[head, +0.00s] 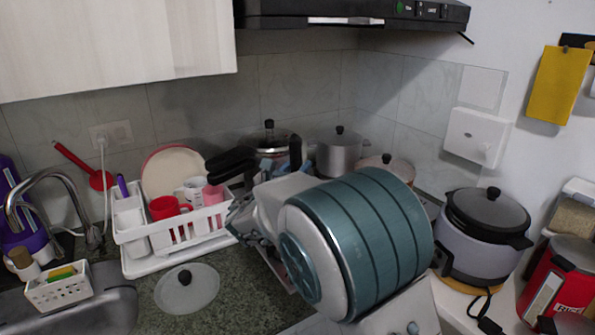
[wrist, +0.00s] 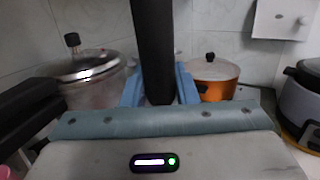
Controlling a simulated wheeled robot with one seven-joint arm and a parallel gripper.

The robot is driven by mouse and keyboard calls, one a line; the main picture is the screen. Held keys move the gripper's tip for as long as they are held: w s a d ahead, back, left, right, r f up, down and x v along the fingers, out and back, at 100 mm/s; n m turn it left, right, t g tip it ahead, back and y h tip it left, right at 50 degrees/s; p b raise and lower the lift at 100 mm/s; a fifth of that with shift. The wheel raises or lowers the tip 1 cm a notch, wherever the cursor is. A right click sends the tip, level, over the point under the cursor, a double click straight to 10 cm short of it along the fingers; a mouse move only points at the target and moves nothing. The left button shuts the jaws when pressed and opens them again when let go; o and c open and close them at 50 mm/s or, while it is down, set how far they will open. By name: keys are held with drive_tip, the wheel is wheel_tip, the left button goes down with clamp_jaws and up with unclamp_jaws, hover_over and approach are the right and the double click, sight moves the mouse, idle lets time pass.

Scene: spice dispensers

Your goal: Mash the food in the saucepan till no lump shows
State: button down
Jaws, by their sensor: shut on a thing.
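My gripper (wrist: 158,88) is shut on an upright black handle (wrist: 153,45), its blue fingers on either side. I take it to be the masher's handle; its lower end is hidden behind my gripper. In the head view my gripper (head: 292,166) is mostly hidden behind my own arm, with a bit of the dark handle above it. A thick black handle (head: 231,163) juts out left of my gripper and also shows at the left of the wrist view (wrist: 30,101); it may be the saucepan's. The saucepan's bowl and the food are hidden in both views.
A lidded steel pot (head: 268,140), another steel pot (head: 339,155) and an orange lidded pot (wrist: 213,80) stand close behind my gripper. A rice cooker (head: 485,235) is at right. A dish rack (head: 172,232) and loose lid (head: 187,288) are at left. The hood (head: 355,14) hangs above.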

drive_tip(key=s+a, duration=0.2)
drive_tip(key=shift+a, duration=0.35)
drive_tip(key=shift+f, duration=0.1)
drive_tip(key=shift+f+b, duration=1.8)
drive_tip(key=shift+f, duration=0.6)
wheel_tip(320, 180, up, 5)
drive_tip(key=p, duration=0.3)
